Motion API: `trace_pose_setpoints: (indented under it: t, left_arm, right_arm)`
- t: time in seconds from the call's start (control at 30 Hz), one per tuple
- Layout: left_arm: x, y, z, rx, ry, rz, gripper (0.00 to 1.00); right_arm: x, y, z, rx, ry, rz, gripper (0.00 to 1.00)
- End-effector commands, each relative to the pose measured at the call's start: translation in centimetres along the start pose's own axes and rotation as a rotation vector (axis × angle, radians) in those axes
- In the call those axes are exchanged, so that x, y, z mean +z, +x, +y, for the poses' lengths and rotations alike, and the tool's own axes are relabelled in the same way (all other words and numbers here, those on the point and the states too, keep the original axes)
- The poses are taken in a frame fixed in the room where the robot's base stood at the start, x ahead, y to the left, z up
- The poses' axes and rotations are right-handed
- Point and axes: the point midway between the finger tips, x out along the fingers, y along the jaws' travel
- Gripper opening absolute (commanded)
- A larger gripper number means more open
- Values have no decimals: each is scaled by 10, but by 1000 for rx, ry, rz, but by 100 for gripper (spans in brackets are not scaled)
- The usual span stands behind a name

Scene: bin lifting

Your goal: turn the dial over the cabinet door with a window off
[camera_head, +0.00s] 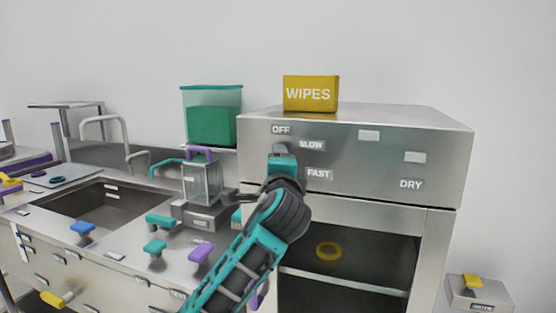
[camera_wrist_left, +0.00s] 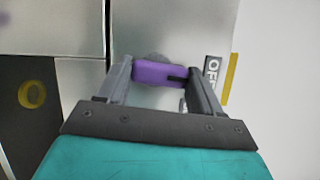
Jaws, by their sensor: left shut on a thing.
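The steel cabinet (camera_head: 375,185) has a dark window or opening (camera_head: 350,255) at the lower front with a yellow ring in it. Its upper panel bears OFF (camera_head: 281,130), SLOW (camera_head: 312,146) and FAST (camera_head: 319,174) labels. My left gripper (camera_head: 282,152) is at this panel and mostly hides the dial in the head view. In the left wrist view the purple dial (camera_wrist_left: 160,73) lies between the gripper's two fingers, which are shut on it. Its dark mark is at the end toward the OFF label (camera_wrist_left: 212,75). My right gripper is not in view.
A yellow WIPES box (camera_head: 311,94) stands on the cabinet. To the left are a teal-lidded green container (camera_head: 212,120), a clear box with a purple handle (camera_head: 203,183), a sink (camera_head: 95,200) and several coloured knobs. A small box with a yellow top (camera_head: 480,293) is at lower right.

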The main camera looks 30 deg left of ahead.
Motion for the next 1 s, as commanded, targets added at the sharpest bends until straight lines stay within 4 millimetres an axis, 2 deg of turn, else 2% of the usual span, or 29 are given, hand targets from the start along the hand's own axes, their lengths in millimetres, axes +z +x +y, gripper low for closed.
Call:
trace_pose_setpoints:
  t: [0.3, 0.77, 0.8, 1.0]
  left_arm:
    - [0, 0, 0, 40, -91, -1, 36]
    - [0, 0, 0, 45, -106, 0, 36]
    - [0, 0, 0, 45, -106, 0, 67]
    - [0, 0, 0, 44, -104, 0, 86]
  right_arm:
    - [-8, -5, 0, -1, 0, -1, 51]
    - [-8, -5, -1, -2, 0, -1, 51]
    - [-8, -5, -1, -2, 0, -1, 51]
    - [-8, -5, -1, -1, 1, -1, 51]
